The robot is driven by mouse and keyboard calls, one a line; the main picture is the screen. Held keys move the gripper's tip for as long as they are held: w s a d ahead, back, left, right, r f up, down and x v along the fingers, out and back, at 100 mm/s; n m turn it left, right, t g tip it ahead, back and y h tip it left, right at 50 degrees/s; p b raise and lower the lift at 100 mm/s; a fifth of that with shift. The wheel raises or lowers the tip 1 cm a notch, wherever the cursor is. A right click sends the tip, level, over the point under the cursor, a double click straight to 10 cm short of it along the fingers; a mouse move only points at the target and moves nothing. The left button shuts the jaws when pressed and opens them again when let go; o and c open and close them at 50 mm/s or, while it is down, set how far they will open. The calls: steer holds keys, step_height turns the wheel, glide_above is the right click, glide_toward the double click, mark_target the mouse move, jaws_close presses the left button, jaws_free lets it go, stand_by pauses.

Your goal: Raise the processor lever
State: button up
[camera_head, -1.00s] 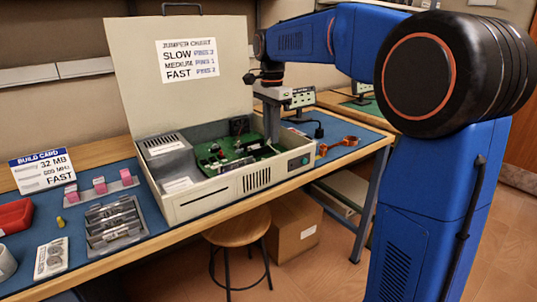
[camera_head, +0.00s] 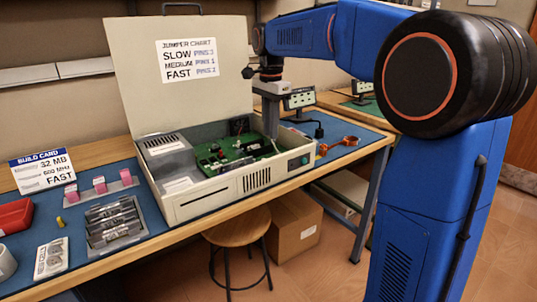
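The open computer case (camera_head: 215,205) stands on the blue bench mat with its lid raised at the back. A green circuit board (camera_head: 228,158) lies inside it. My gripper (camera_head: 271,137) points straight down over the right part of the board. Its fingers look like one narrow grey bar from this side, so any gap between them is not visible. A thin pale strip (camera_head: 274,146) shows just under the fingertips. It may be the processor lever, but it is too small to be sure, and I cannot tell whether the fingers touch it.
The raised lid (camera_head: 130,75) stands close behind and left of my gripper. A metal tray of modules (camera_head: 112,224), pink parts (camera_head: 99,185) and a build card (camera_head: 43,171) lie to the left. An orange tool (camera_head: 340,145) lies right of the case. A stool (camera_head: 238,228) stands below.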

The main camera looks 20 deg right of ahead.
steer(key=shift+s+a+r, duration=0.1)
steer(key=shift+a+r, duration=0.1)
steer(key=shift+r, duration=0.7)
steer(key=shift+s+a+r, duration=0.1)
steer(key=shift+a+r, duration=0.05)
steer(key=shift+r, duration=0.75)
steer(key=shift+a+r, duration=0.2)
steer(key=shift+r, duration=0.7)
steer(key=s+d+f+n+t, duration=0.1)
steer(key=s+f+n, duration=0.3)
steer(key=s+f, duration=0.3)
steer(key=s+d+f+n+t, duration=0.2)
steer(key=s+f+n, duration=0.3)
steer(key=s, duration=1)
steer(key=s+d+f+n+t, duration=0.1)
steer(key=s+f+n, duration=0.4)
steer(key=s+f, duration=0.5)
steer(key=shift+s+d+t, duration=0.4)
steer(key=shift+s+d, duration=0.2)
steer(key=shift+s, duration=0.4)
